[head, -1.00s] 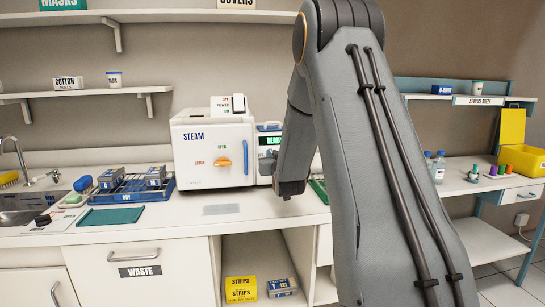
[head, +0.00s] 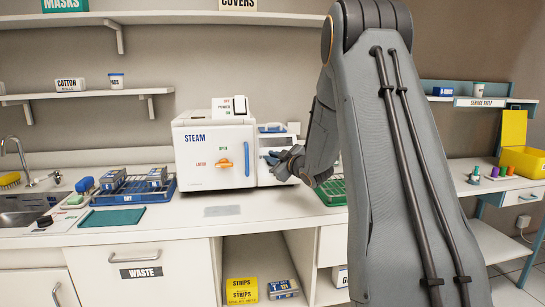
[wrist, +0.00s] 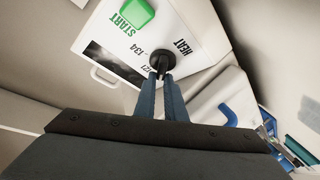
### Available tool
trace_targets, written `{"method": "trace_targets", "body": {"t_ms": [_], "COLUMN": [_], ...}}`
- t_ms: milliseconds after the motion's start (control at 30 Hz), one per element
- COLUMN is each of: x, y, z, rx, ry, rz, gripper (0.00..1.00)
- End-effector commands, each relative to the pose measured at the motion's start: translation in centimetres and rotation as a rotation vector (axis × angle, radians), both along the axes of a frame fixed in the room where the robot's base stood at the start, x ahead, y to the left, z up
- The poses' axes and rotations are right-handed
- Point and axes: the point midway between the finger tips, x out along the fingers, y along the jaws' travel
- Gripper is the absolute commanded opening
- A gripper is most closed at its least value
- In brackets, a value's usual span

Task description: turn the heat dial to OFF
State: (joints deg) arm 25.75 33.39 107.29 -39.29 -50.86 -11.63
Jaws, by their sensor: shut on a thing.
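The heat dial (wrist: 162,62) is a round black knob on a white panel, beside the printed word HEAT and the numbers 134 and 121. My gripper (wrist: 162,73) is shut on the dial, with its two blue-grey fingers at either side of its stem. The dial's pointer and the setting it marks cannot be made out. In the head view my gripper (head: 288,163) is at the front of the white unit right of the STEAM machine, and the dial is hidden there.
A green START button (wrist: 132,13) is close to the dial. The STEAM machine (head: 205,170) has an orange latch (head: 224,163) and a blue handle (head: 246,164). A blue rack (head: 132,190) and a teal mat (head: 110,218) lie on the counter to the left. The counter front is mostly clear.

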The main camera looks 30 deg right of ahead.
Motion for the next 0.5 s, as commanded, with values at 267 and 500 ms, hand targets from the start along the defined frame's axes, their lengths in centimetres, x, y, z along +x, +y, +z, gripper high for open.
{"method": "trace_targets", "body": {"t_ms": [267,500], "x": [-0.25,-0.26], "y": [-0.13,-0.10], "z": [-0.77,-0.88], "rx": [-0.159,-0.240], "ry": [0.062,0.086], "rz": [0.095,0.143], "gripper": [0.00,0.00]}}
